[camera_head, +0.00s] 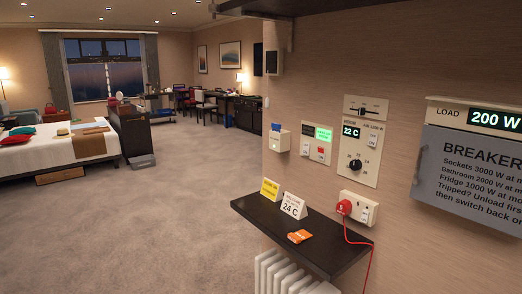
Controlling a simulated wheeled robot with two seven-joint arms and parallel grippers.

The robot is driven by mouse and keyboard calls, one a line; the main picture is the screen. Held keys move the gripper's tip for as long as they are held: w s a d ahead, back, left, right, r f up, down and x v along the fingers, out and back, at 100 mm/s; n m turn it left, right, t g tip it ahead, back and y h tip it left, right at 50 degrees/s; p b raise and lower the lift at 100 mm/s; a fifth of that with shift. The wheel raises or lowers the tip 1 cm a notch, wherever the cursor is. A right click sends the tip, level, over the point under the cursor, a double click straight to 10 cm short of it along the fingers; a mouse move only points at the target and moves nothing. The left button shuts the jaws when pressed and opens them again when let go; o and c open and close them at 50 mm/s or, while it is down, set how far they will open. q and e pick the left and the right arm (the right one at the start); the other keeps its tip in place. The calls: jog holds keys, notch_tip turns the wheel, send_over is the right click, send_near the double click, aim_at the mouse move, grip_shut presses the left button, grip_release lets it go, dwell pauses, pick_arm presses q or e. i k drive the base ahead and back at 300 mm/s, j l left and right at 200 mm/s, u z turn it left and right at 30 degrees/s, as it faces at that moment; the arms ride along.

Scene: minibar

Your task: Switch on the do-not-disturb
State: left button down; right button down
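A small white wall panel (311,155) is on the right-hand wall, left of the thermostat. It has a lit green label (323,134), a dark patch beside it, and a red button (321,150) with a lighter button to its left. The lettering is too small to read, so I cannot tell for sure which control is the do-not-disturb. Neither of my grippers is in view.
A thermostat panel (363,147) reads 22 C. A card holder (277,141) with a blue card is to the left. Below, a dark shelf (330,262) bears a yellow sign (270,189), a "24 C" sign (293,205) and an orange packet (300,236). A red plug (344,207) sits in a socket.

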aim_at(306, 147)
jog(key=i+l+u, duration=0.3)
jog(key=l+u, duration=0.35)
jog(key=i+l+u, duration=0.15)
jog(key=l+u, duration=0.15)
jog(key=l, duration=0.15)
